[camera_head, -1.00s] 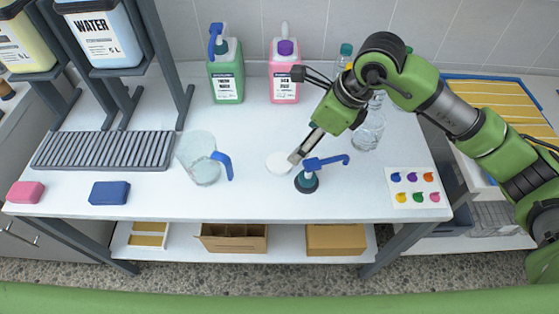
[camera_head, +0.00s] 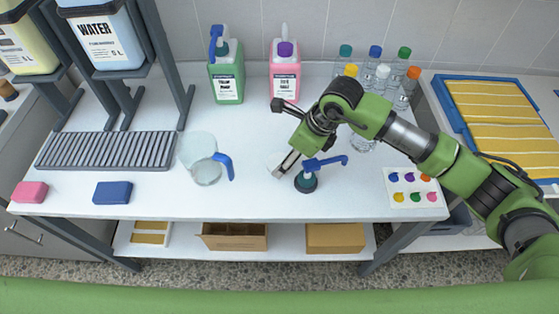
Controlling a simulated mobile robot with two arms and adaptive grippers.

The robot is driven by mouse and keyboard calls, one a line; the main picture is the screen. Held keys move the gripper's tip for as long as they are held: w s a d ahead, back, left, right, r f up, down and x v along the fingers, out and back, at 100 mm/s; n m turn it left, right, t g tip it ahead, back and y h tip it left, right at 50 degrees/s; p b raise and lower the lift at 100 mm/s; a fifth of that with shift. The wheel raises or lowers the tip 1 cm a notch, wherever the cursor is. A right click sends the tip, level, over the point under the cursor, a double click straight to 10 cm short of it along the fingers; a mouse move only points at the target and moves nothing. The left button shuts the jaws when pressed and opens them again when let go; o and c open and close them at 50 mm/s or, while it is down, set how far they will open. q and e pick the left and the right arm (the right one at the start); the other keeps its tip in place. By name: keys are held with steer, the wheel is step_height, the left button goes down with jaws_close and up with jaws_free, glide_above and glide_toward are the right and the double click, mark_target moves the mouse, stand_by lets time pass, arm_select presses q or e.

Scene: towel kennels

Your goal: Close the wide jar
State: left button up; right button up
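A clear glass jar (camera_head: 363,142) stands on the white table, partly hidden behind my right arm; I cannot tell its mouth. A round white lid (camera_head: 273,160) lies on the table left of the blue-nozzled pump top, largely covered by my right gripper. My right gripper (camera_head: 282,168) points down at the lid, its fingertips at or just over it. I cannot tell whether the fingers are closed on it. My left gripper is not in view.
The dark pump top with a blue nozzle (camera_head: 307,180) stands close right of the gripper. A clear jug with a blue handle (camera_head: 203,160) is to the left. Several small bottles with coloured caps (camera_head: 381,78) stand behind my arm. A sticker card (camera_head: 414,188) lies at right.

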steer(key=shift+p+x, duration=0.3)
steer(key=shift+x, duration=1.5)
steer(key=shift+w+a+r, duration=0.1)
steer(key=shift+a, duration=0.05)
steer(key=c, duration=0.7)
steer(key=shift+c, duration=0.2)
